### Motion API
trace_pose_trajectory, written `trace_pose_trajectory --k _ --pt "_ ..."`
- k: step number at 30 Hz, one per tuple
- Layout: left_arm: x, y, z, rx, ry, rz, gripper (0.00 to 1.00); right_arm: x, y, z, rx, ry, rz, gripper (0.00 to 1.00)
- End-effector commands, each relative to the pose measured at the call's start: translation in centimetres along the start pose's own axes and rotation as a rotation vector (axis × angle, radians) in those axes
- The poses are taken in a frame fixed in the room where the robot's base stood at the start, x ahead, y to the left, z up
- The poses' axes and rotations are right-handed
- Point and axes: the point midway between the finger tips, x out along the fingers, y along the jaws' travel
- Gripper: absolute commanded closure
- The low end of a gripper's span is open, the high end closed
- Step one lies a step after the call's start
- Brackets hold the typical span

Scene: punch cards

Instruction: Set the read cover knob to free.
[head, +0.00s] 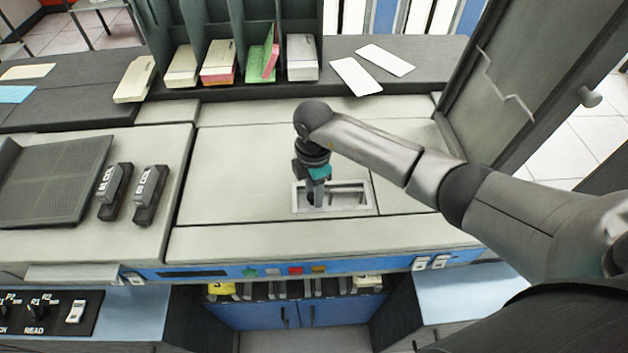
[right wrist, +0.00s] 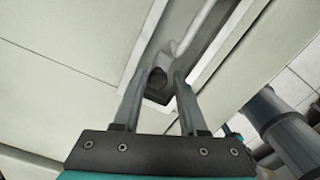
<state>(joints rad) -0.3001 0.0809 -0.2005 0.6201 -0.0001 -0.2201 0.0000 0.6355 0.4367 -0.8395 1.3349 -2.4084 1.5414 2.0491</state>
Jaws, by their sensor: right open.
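A small dark round knob (right wrist: 157,78) sits in the recessed opening, seen in the right wrist view. It looks like the read cover knob, but I see no label on it and cannot tell its setting. The recess (head: 352,211) has a pale metal frame and is set in the light machine top in the head view. My right gripper (head: 315,202) points down into the left part of the recess. In the right wrist view its open fingers (right wrist: 158,88) stand either side of the knob; I cannot tell whether they touch it. My left gripper is not in view.
A grey bar (right wrist: 190,30) runs along the recess. A card rack (head: 245,20) with card stacks stands behind the machine top. Two loose white cards (head: 356,76) lie to its right. A control panel (head: 50,312) with labelled knobs is at lower left. An upright dark panel (head: 515,80) stands at right.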

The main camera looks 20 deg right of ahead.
Motion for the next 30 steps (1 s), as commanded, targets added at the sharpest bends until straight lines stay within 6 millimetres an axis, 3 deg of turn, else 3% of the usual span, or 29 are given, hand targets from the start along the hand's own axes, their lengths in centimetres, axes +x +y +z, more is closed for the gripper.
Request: trace_pose_trajectory --k 5,18,24,30 --pt "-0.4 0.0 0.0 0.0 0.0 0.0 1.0 -2.3 0.1 0.1 -0.001 0.0 0.005 0.58" --pt "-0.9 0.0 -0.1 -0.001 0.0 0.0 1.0 -12.3 0.1 0.1 0.001 -0.001 0.006 0.58" --pt "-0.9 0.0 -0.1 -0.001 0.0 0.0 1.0 -14.6 0.0 0.2 0.002 -0.003 0.002 0.58" --pt "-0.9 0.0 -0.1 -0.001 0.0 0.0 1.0 -15.1 0.0 0.2 0.002 -0.003 0.0 0.58"
